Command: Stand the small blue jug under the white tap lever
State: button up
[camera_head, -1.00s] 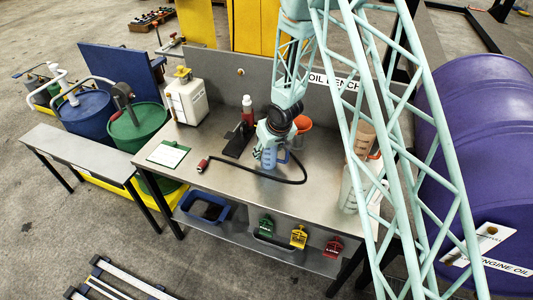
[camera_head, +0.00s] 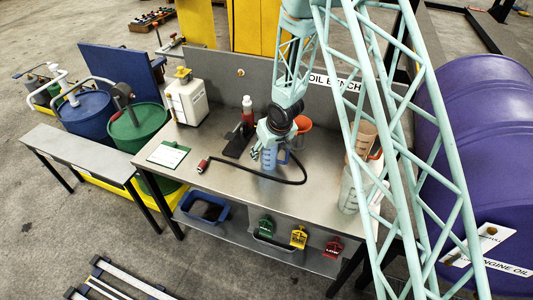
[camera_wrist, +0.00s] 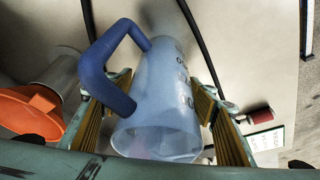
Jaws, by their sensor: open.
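The small blue translucent jug (camera_head: 270,158) with measuring marks stands on the grey bench, below my gripper (camera_head: 267,150). In the wrist view the jug (camera_wrist: 162,95) lies between my spread yellow-padded fingers (camera_wrist: 158,118), with its open mouth nearest the camera and its solid blue handle at upper left. My gripper is open around the jug; contact with the pads cannot be told. A white tap lever cannot be made out with certainty. A white lettered part (camera_head: 478,243) shows on the purple engine oil drum (camera_head: 470,130) at right.
A black hose with a red end (camera_head: 202,166) curves around the jug on the bench (camera_head: 225,185). An orange funnel (camera_head: 302,124) and a red-and-white bottle (camera_head: 247,112) stand close by. A white can (camera_head: 187,102) is at left. Clear containers stand at right, behind my arm's lattice.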

jog(key=p+v, duration=0.3)
jog(key=v, duration=0.8)
jog(key=shift+r, duration=0.1)
dwell(0.8)
jog(key=s+d+r+m+h, duration=0.1)
jog(key=s+d+r, duration=0.4)
jog(key=r, duration=0.5)
jog(key=s+d+r+m+h, duration=0.1)
jog(key=s+d+r, duration=0.4)
jog(key=r, duration=0.5)
jog(key=s+d+r+m+h, duration=0.1)
jog(key=s+d+r, duration=0.4)
jog(key=r, duration=0.6)
jog(key=s+d+r+m, duration=0.1)
jog(key=s+d+r, duration=0.2)
jog(key=s+r, duration=0.3)
jog(key=s+d+r+m, duration=0.1)
jog(key=s+d+r, duration=0.2)
jog(key=s, duration=0.6)
jog(key=s+a+r, duration=0.1)
jog(key=s, duration=0.8)
jog(key=s+a+r+y, duration=0.1)
jog(key=s+r, duration=0.1)
jog(key=s, duration=0.8)
jog(key=shift+s, duration=0.35)
